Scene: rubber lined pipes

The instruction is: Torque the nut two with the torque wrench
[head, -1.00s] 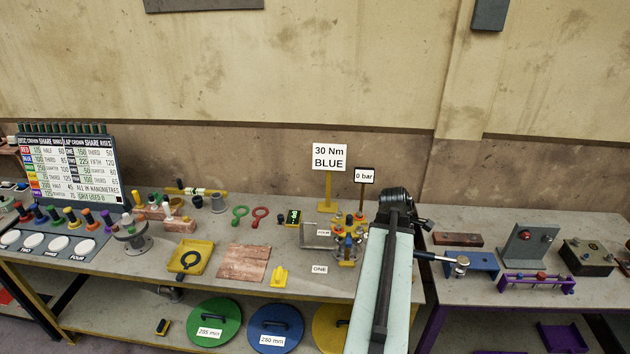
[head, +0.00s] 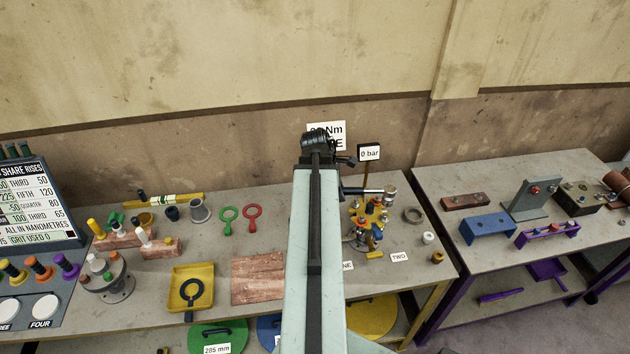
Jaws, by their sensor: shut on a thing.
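The torque wrench (head: 368,190) has a dark handle and a silver head (head: 390,191). It juts out to the right from behind my arm, over the back of the yellow flange assembly (head: 359,215). My arm hides my gripper's fingers and the handle's near end; the wrench has travelled with the arm, held in my gripper. The flange carries several nuts or studs with red and dark tops (head: 376,203). A TWO label (head: 399,257) lies at its front right. I cannot tell which nut is number two, or whether the wrench head touches any nut.
A 0 bar sign (head: 369,153) stands behind the flange; the torque sign (head: 338,134) is partly hidden. A grey ring (head: 413,215), a white piece (head: 428,238) and a brass piece (head: 437,257) lie to the right. A gap separates the right-hand table (head: 520,185).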

